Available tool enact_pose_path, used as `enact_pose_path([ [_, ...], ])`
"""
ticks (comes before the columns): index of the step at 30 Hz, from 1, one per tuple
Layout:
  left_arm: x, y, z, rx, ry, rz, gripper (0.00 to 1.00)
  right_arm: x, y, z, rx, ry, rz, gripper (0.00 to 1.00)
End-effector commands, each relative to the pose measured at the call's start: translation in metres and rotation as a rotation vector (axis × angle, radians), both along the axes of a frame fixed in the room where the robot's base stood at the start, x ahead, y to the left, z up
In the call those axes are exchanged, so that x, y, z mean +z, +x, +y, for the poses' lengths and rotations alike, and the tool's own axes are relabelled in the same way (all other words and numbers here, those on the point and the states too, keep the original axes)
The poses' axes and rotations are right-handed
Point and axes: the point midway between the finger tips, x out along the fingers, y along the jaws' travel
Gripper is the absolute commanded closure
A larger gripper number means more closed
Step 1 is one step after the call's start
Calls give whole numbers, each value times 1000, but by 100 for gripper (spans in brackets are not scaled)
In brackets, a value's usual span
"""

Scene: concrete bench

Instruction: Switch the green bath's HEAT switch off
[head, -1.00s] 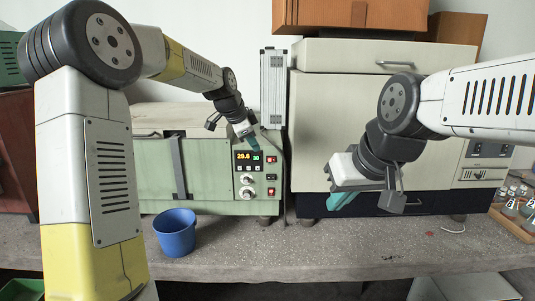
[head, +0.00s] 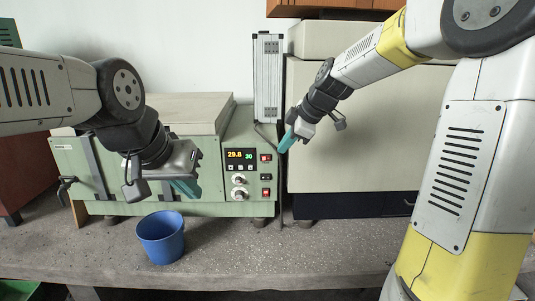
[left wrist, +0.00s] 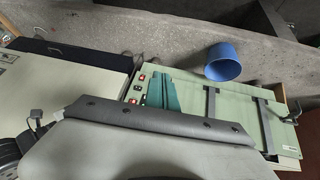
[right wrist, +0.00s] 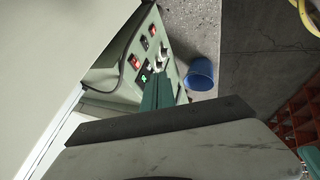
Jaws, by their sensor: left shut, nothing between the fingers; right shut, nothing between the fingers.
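The green bath (head: 215,207) stands on the bench. Its control panel has a display (head: 240,155), knobs and a column of switches: an upper red switch (head: 265,157), a dark middle switch (head: 266,177) and a lower red switch (head: 266,192). Their labels are too small to read. My right gripper (head: 285,143) is shut and empty, just right of the upper red switch, apparently apart from it. The right wrist view shows that switch (right wrist: 134,62) left of the teal fingers (right wrist: 160,92). My left gripper (head: 186,188) is shut and empty before the bath's front, left of the panel.
A blue bucket (head: 160,237) stands on the bench (head: 250,255) in front of the bath. A large pale cabinet (head: 370,140) stands close on the right, with a tall silver case (head: 268,80) behind the gap. The bench front right of the bucket is clear.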

Motion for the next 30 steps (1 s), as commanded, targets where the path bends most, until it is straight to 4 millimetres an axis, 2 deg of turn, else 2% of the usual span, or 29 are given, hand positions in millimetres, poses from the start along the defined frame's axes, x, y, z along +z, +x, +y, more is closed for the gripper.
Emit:
enact_pose_path([
  [3, -6, -12, 1, 38, -31, 7, 100, -2, 10, 2, 39, 2, -20, 100],
  [6, -8, -16, 1, 50, -41, 10, 100, -3, 12, 2, 53, 1, -27, 100],
  [19, -8, -15, 1, 50, -41, 10, 100, -9, 15, 5, 54, 0, -27, 100],
  [23, -8, -15, 1, 50, -41, 10, 100, -24, 22, 15, 56, 1, -24, 100],
  [30, -8, -15, 1, 49, -41, 10, 100, -66, 43, 37, 57, 1, -23, 100],
])
